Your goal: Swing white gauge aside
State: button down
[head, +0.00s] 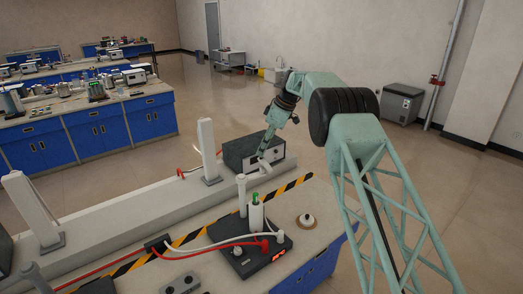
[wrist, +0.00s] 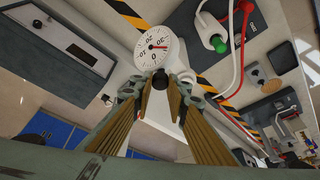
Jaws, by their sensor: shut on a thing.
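The white gauge (wrist: 157,46) shows its round dial face, with black numbers and a red needle, in the upper middle of the wrist view. My gripper (wrist: 161,84) is closed around a dark stub just below the dial, and its fingers hide part of it. A white body runs down behind the fingers. In the head view my gripper (head: 262,153) reaches down beside the grey instrument box, and the gauge's dial face cannot be made out there.
The grey instrument box (head: 253,151) stands close behind my gripper. A black unit (head: 245,255) with red and white hoses and a green-capped bottle (head: 255,213) stands nearer. White posts (head: 208,150) rise from the bench. Yellow-black tape (head: 195,231) crosses it.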

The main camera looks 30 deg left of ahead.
jog(key=c, duration=2.5)
grip_release()
jog(key=shift+a, duration=0.15)
jog(key=shift+c, duration=0.2)
jog(key=v, duration=1.2)
